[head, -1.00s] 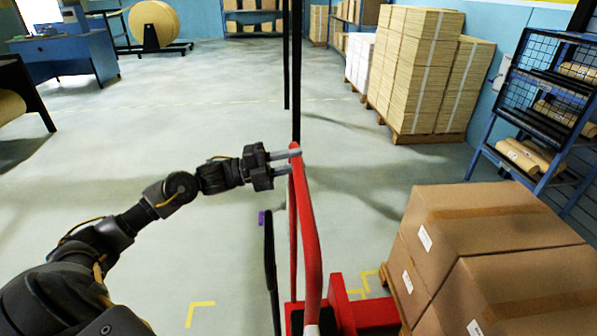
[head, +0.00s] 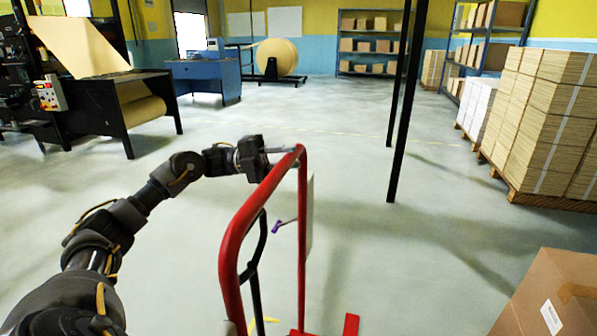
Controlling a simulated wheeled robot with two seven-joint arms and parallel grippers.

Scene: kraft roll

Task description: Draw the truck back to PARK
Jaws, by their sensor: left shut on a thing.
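The truck (head: 232,240) shows as a tall red tubular handle frame in the lower middle, with a piece of its red base at the bottom edge. My left gripper (head: 287,150) is shut on the top far corner of this red frame. My left arm reaches it from the lower left. Much of the truck's base is cut off below. A small yellow floor mark (head: 264,321) shows behind the frame. I see no PARK lettering. My right gripper is not in view.
Black posts (head: 398,150) rise beyond the truck. Strapped stacks on a pallet (head: 545,125) line the right. A black machine (head: 100,105) stands at the left. The floor between is open.

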